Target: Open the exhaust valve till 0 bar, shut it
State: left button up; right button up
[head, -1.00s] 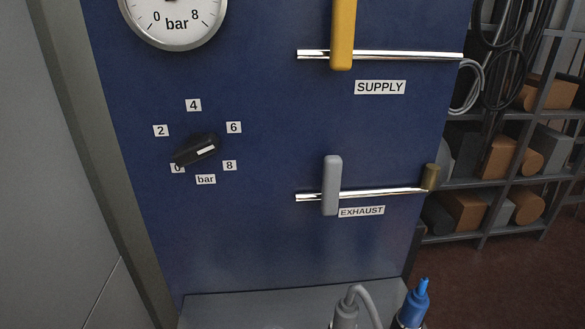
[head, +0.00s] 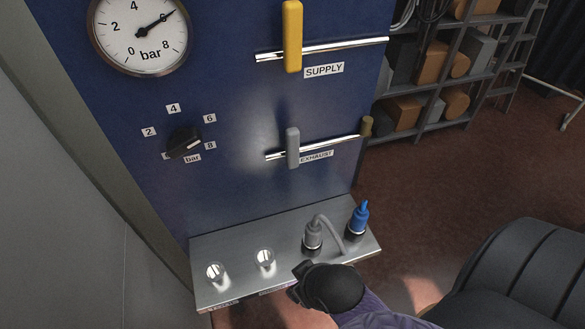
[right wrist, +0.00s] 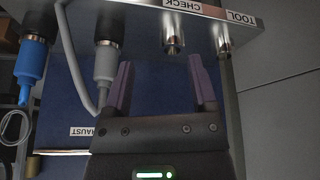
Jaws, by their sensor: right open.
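The exhaust valve's grey handle (head: 292,148) stands upright, crosswise over its shiny horizontal pipe (head: 342,145), above the EXHAUST label (head: 318,157). The round pressure gauge (head: 125,55) has its needle near 6 bar. My right gripper (head: 299,284) is at the front edge of the shelf, below and apart from the exhaust handle; its fingers are mostly hidden in the head view. In the right wrist view its two purple fingers (right wrist: 160,80) are apart, with nothing between them. My left gripper is not in view.
The yellow SUPPLY handle (head: 292,35) stands upright above. A black knob (head: 184,142) is at left. The metal shelf (head: 238,288) holds a grey plug with hose (head: 312,237), a blue plug (head: 359,218) and two empty sockets. A dark seat-like object (head: 520,275) is at lower right.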

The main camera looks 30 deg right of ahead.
jog(key=w+d+r+m+t+p, duration=0.1)
jog(key=w+r+t, duration=0.2)
jog(key=r, duration=0.4)
jog(key=m+t+h, duration=0.3)
jog(key=t+h, duration=0.1)
jog(key=t, duration=0.6)
send_near(294, 144)
jog(key=x, duration=0.2)
pick_arm(q)
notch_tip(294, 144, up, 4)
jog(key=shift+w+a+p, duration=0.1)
jog(key=shift+p, duration=0.45)
pick_arm(e)
jog(key=x, duration=0.9)
jog(key=shift+w, duration=0.1)
grip_shut()
